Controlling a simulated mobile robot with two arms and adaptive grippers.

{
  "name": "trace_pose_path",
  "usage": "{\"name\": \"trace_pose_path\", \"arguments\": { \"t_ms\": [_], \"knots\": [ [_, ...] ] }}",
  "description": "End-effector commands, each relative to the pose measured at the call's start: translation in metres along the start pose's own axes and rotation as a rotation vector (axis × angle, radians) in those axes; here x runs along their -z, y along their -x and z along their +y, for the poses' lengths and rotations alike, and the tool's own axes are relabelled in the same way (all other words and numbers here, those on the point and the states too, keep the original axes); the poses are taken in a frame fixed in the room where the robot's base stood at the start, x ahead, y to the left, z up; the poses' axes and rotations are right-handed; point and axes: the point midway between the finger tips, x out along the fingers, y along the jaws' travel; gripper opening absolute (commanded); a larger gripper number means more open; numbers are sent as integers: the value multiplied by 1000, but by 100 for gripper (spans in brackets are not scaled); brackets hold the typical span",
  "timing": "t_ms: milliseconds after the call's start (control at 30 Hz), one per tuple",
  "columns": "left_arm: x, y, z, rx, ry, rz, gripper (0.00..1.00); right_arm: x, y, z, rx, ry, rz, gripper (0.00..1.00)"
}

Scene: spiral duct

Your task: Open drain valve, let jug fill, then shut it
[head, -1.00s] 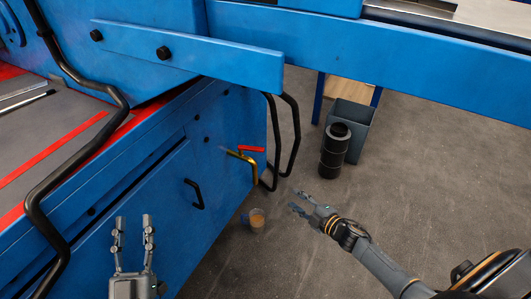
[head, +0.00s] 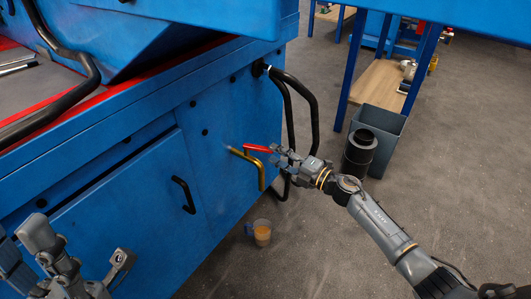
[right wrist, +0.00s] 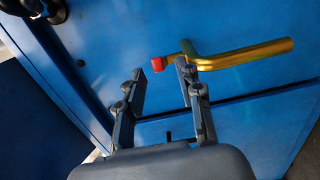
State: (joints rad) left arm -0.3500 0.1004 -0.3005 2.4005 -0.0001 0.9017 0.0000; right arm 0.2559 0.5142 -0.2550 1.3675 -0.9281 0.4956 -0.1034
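The drain valve is a brass pipe (head: 261,175) bent downward from the blue cabinet side, with a red lever (head: 257,149) pointing right. A clear jug (head: 262,234) with brownish contents stands on the floor below the spout. My right gripper (head: 279,158) is at the lever's free end; contact cannot be told. My left gripper (head: 85,262) is open and empty at lower left, away from the valve.
The blue machine (head: 225,105) fills the left, with a black door handle (head: 184,195). Black hoses (head: 304,105) hang right of the valve. A black spiral duct (head: 359,153) and grey bin (head: 383,122) stand further right. The floor around the jug is clear.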

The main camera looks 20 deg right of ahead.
Motion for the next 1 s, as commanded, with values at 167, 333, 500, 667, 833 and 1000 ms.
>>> {"name": "trace_pose_path", "arguments": {
  "t_ms": [167,333,500,667,833,1000],
  "knots": [
    [-2,11,0,0,0,-1,40,0,-31,-2,-2,-1,0,36],
    [-3,14,0,0,0,-2,40,0,-45,-1,-1,-2,-1,36],
    [-4,14,0,0,0,-3,40,0,-49,-1,1,-2,-1,36],
    [-4,14,0,0,0,-3,40,0,-48,-1,1,-2,-1,36],
    [-4,14,0,0,0,-3,40,0,-48,-1,1,-2,-1,3],
    [-4,14,0,0,0,-4,40,0,-48,-1,1,-2,-1,0]
  ]
}}
